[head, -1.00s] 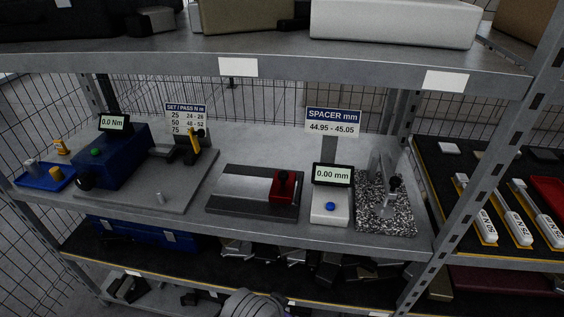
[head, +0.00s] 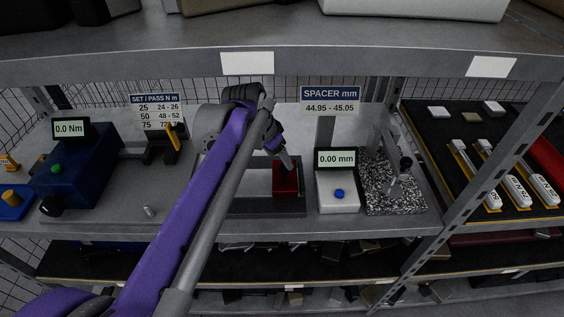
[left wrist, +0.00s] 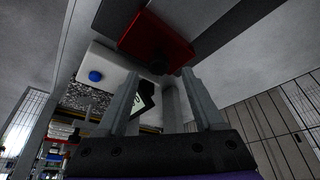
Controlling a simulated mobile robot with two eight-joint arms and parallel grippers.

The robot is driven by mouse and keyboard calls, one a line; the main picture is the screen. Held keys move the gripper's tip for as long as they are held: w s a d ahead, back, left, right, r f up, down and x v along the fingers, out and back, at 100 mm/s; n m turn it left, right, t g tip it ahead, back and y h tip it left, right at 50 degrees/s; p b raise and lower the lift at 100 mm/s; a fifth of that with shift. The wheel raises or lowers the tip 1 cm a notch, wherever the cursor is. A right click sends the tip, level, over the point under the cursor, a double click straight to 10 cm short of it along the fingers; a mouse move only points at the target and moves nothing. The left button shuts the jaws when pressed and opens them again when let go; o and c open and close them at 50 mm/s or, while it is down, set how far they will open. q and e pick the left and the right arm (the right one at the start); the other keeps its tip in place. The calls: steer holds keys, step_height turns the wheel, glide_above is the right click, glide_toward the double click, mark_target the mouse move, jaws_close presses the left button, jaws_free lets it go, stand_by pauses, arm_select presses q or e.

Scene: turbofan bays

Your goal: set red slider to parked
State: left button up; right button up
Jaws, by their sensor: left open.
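The red slider (head: 285,182) sits at the right end of its grey metal track (head: 250,207) on the shelf. Its black knob shows in the left wrist view (left wrist: 158,64), on the red block (left wrist: 150,38). My left gripper (head: 285,158) is at the top of the slider in the head view and partly covers it. In the left wrist view my two fingers (left wrist: 162,92) are spread apart, with the knob just beyond the gap between their tips. I cannot tell whether they touch it. My left arm hides much of the track's left part. My right gripper is not in view.
A white gauge box (head: 338,193) with a 0.00 mm display stands just right of the slider, beside a speckled block (head: 395,190) with a stand. A blue torque unit (head: 75,170) is at the left. The upper shelf (head: 375,62) hangs overhead.

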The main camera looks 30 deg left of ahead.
mark_target(283, 165)
arm_select(q)
steer(key=shift+x, duration=1.8)
steer(key=shift+d, duration=0.1)
jaws_close()
